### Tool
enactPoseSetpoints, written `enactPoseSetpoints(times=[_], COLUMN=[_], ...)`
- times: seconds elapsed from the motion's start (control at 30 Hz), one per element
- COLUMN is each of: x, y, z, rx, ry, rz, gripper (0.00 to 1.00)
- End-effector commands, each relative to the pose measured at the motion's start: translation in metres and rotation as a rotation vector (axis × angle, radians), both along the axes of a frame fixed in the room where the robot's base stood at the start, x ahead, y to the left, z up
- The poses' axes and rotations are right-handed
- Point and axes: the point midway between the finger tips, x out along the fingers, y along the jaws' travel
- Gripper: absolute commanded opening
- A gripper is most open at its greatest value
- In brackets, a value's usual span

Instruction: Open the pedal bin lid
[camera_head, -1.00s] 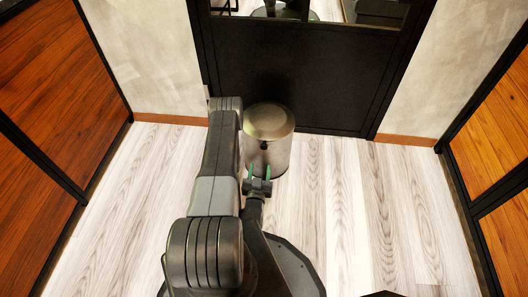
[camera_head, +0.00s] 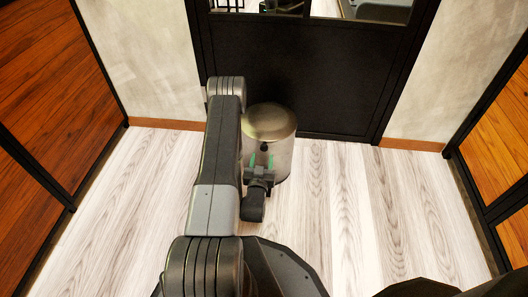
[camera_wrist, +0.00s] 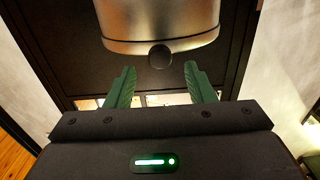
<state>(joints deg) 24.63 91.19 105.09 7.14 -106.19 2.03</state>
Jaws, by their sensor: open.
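The pedal bin (camera_head: 283,161) is a metal cylinder standing on the floor in front of the black door, with its brassy lid (camera_head: 269,121) down. A small dark round knob (camera_head: 264,148) sits at the lid's front edge. In the wrist view the lid (camera_wrist: 160,20) fills the top, and the knob (camera_wrist: 160,56) shows clearly below its rim. My gripper (camera_head: 261,159) is open, with green fingers, just in front of the bin. In the wrist view its fingertips (camera_wrist: 160,68) lie left and right of the knob, with gaps on both sides. The pedal is not visible.
The black door (camera_head: 310,75) with glass above stands close behind the bin. Wood panels in black frames line the left (camera_head: 60,110) and right (camera_head: 500,135) sides. The pale wood floor (camera_head: 360,200) is clear to the bin's right.

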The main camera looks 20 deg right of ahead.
Motion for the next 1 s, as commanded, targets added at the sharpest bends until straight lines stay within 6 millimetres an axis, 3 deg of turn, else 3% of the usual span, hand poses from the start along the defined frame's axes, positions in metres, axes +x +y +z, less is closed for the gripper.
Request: enactPoseSetpoints(times=[0.1, 0.3, 0.73, 1.0], x=[0.021, 0.044, 0.053, 0.053], y=[-0.014, -0.028, -0.033, -0.033], z=[-0.001, -0.001, 0.0, 0.0], rx=[-0.003, -0.002, 0.0, 0.0], ry=[-0.005, -0.003, 0.001, 0.001], rz=[-0.002, -0.001, 0.0, -0.001], gripper=[0.49, 0.49, 0.49, 0.0])
